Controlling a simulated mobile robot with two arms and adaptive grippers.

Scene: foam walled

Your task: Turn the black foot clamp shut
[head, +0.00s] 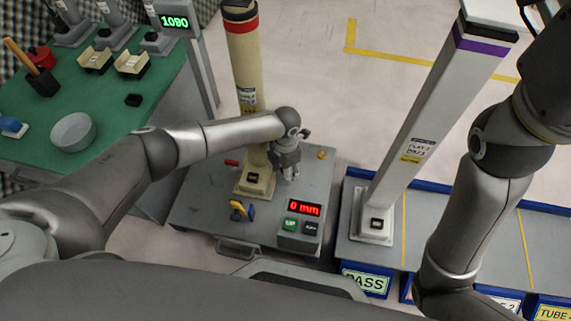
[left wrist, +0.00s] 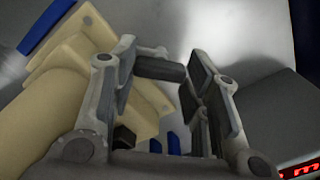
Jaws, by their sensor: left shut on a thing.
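The black foot clamp (left wrist: 160,69) shows in the left wrist view as a short dark bar beside the cream column's stepped foot. My left gripper (left wrist: 164,80) has its finger pads on either side of this bar and is shut on it. In the head view my left gripper (head: 287,170) is low over the grey platform (head: 205,215), just right of the cream column (head: 245,75), and hides the black clamp. The column stands upright on its foot (head: 255,183). My right gripper is out of view; only the right arm shows.
A red clamp (head: 231,162), a brass clamp (head: 321,154) and a yellow-and-blue clamp (head: 240,210) sit around the foot. A control box (head: 300,232) reads 0 mm. A white column (head: 425,115) stands to the right; a green bench (head: 110,130) is at left.

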